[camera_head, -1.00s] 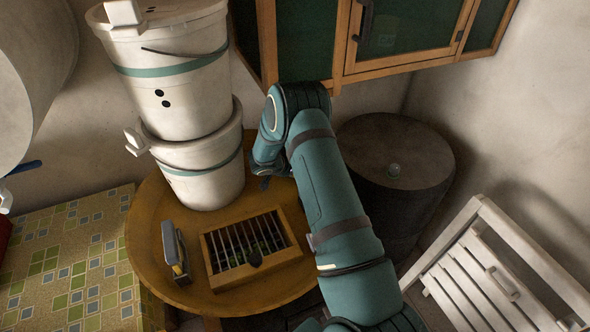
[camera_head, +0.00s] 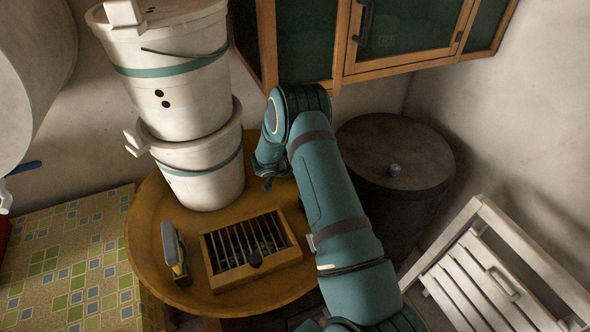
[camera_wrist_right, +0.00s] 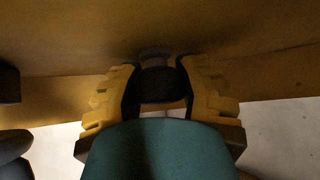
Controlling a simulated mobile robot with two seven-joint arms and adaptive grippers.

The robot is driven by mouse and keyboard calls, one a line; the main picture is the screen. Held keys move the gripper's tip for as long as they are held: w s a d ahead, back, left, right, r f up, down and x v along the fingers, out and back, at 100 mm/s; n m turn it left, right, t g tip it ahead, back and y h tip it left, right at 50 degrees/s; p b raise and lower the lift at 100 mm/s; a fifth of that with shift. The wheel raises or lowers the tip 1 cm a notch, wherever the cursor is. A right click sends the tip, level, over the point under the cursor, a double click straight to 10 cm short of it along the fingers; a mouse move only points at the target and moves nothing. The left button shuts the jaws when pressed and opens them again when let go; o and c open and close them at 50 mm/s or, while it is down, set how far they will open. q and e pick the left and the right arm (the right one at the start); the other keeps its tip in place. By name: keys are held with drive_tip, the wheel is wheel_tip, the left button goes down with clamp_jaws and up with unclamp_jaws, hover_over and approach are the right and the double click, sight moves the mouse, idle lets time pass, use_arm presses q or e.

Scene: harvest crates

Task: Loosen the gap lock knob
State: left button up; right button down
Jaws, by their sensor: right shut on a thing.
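A wooden box with metal bars (camera_head: 224,283) sits on the round wooden table. My right arm comes in from the lower right and bends down behind the box. My right gripper (camera_head: 267,183) shows only as a small dark part near the table's back, beside the lower bucket. In the right wrist view the yellow fingers of my right gripper (camera_wrist_right: 159,90) are shut on a dark rounded thing (camera_wrist_right: 160,82) against brown wood. I cannot tell whether this is the gap lock knob. My left gripper is not in view.
Two stacked white buckets (camera_head: 190,185) stand at the table's back left. A grey and yellow tool (camera_head: 174,250) stands left of the box on the round table (camera_head: 150,225). A dark drum (camera_head: 420,175) and a white slatted chair (camera_head: 470,270) are right of my arm.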

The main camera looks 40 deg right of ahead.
drive_tip(key=shift+n+t, duration=0.3)
drive_tip(key=shift+n, duration=0.2)
drive_tip(key=shift+w+n+t+y+b, duration=0.1)
drive_tip(key=shift+n+t+y+b, duration=0.2)
drive_tip(key=shift+n+t, duration=0.35)
drive_tip(key=shift+w+a+f+n+t+y+b, duration=0.15)
drive_tip(key=shift+n+t+y+b, duration=0.15)
drive_tip(key=shift+n+t+b, duration=0.45)
drive_tip(key=shift+n+t+y+b, duration=0.3)
drive_tip(key=shift+n+y+b, duration=0.1)
drive_tip(key=shift+n+b, duration=0.55)
drive_tip(key=c, duration=0.5)
unclamp_jaws()
drive_tip(key=shift+r, duration=0.25)
